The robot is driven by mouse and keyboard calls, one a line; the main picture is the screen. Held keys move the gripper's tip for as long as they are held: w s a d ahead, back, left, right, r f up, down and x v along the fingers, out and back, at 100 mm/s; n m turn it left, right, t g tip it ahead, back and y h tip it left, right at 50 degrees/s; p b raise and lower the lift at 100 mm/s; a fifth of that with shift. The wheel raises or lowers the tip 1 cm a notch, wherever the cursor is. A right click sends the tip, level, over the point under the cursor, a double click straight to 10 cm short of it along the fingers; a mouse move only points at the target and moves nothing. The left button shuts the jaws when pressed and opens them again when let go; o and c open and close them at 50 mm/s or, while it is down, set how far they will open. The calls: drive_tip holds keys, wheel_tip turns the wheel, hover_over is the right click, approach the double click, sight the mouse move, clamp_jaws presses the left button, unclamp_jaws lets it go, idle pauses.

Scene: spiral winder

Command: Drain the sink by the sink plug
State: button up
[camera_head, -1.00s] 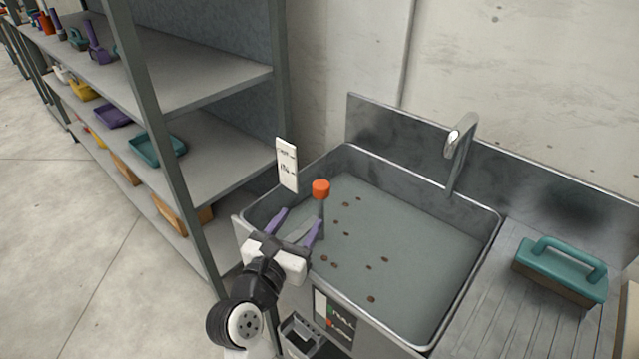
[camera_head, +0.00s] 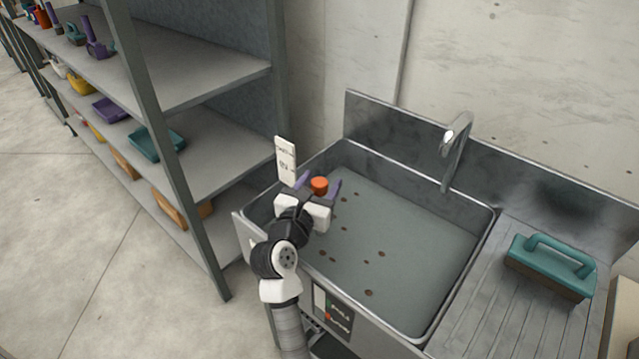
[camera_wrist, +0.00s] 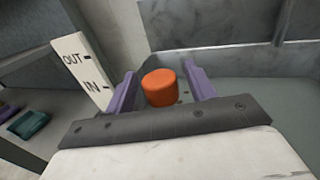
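The sink (camera_head: 400,240) holds greyish water with several small brown specks in it. The sink plug shows as an orange knob (camera_head: 320,185) near the sink's left corner; its lower part is hidden behind my gripper. My gripper (camera_head: 321,187) is at the knob, with its purple fingers spread on either side of it. In the wrist view the orange knob (camera_wrist: 159,88) stands between the two fingers, with a visible gap at least on the right. A white sign (camera_wrist: 82,70) marked OUT and IN stands just left of the fingers.
A curved metal faucet (camera_head: 455,150) rises at the back of the sink. A teal-handled brush (camera_head: 549,266) lies on the ribbed drainboard (camera_head: 490,300) at right. A metal shelf (camera_head: 200,150) with trays and tools stands close on the left.

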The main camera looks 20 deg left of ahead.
clamp_jaws()
wheel_tip(320, 180, up, 4)
drive_tip(key=p, duration=0.4)
drive_tip(key=shift+r, duration=0.1)
drive_tip(key=shift+o, duration=0.2)
unclamp_jaws()
drive_tip(key=shift+s+f, duration=0.15)
drive_tip(key=shift+f, duration=0.05)
drive_tip(key=s+b, duration=0.3)
drive_tip(key=s, duration=1)
drive_tip(key=shift+s+a, duration=0.25)
drive_tip(key=shift+s, duration=0.05)
